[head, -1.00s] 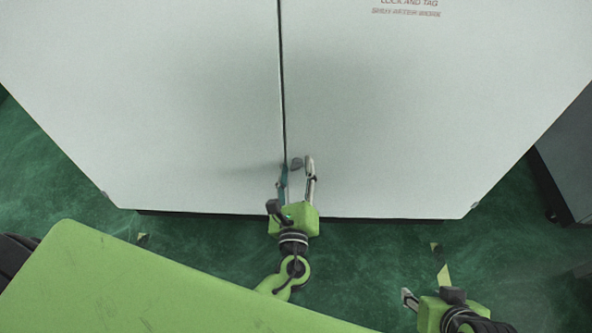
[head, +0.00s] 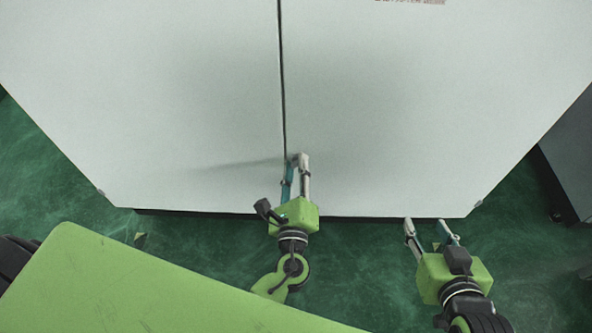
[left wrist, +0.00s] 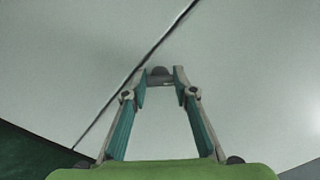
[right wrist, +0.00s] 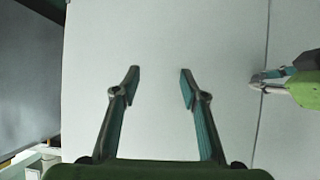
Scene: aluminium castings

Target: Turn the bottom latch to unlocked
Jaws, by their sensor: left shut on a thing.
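The bottom latch (left wrist: 160,74) is a small grey knob on the pale cabinet, just right of the door seam. In the left wrist view it sits between my left fingertips. My left gripper (head: 297,160) is shut on it; in the head view the fingers hide most of it. The left gripper also shows in the left wrist view (left wrist: 161,80). My right gripper (head: 425,222) is open and empty, low in front of the right door. In the right wrist view its fingers (right wrist: 159,75) stand apart with only the door behind them.
The pale cabinet doors (head: 400,110) fill the view, with a dark vertical seam (head: 282,80) between them. Green floor (head: 75,190) lies in front and to the sides. A grey cabinet (head: 572,140) stands at the far right.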

